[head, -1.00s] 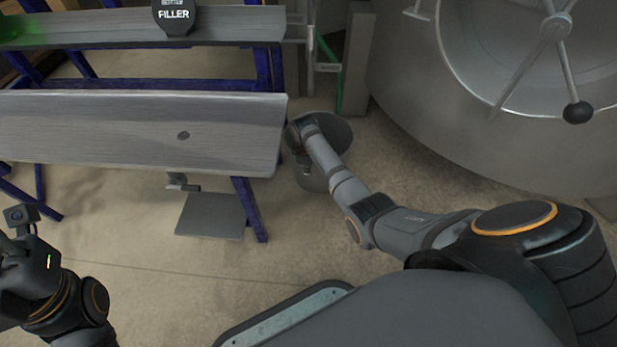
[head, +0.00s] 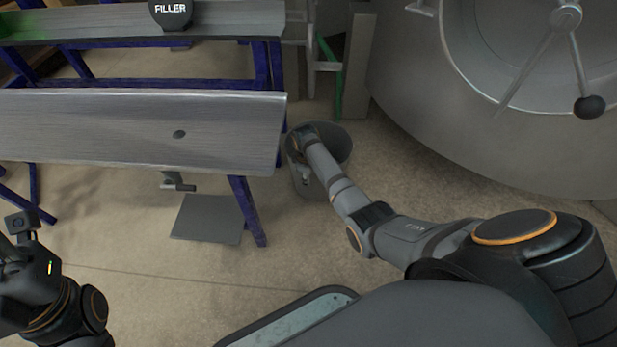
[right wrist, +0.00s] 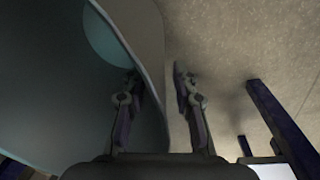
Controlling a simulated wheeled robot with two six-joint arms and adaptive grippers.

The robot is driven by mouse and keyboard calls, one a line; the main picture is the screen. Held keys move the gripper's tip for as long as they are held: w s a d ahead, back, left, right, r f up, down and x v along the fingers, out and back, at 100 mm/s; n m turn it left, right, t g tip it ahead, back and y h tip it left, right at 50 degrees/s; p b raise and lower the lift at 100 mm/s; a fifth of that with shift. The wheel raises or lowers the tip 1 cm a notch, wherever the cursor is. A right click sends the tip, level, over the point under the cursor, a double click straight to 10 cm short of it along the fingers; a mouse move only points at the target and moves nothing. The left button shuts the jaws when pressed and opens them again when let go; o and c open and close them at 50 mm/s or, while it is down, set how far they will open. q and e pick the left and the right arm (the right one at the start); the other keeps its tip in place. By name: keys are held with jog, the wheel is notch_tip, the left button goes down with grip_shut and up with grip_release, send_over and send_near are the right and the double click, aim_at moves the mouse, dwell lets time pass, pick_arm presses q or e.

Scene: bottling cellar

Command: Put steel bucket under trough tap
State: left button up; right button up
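The steel bucket (head: 305,185) stands on the floor to the right of the trough (head: 90,125), its mouth facing up. My right gripper (right wrist: 157,75) is at the bucket's rim, mostly hidden by my wrist in the head view. In the right wrist view, the bucket wall (right wrist: 148,60) runs between the two fingers, one inside and one outside. A gap shows beside the outer finger, so the gripper looks open. The trough tap (head: 177,182) hangs below the trough's front edge. My left gripper (head: 12,245) is at the left picture edge, its fingers not clear.
A flat grey plate (head: 207,219) lies on the floor below the tap. A blue trough leg (head: 248,212) stands between the plate and the bucket. A large steel tank (head: 430,120) with a handwheel is at the right. The floor in front of the plate is clear.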

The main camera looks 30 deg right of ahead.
notch_tip(320, 180, up, 12)
jog(key=a+p, duration=0.1)
jog(key=p, duration=0.6)
jog(key=shift+s, duration=0.45)
jog(key=shift+f, duration=0.1)
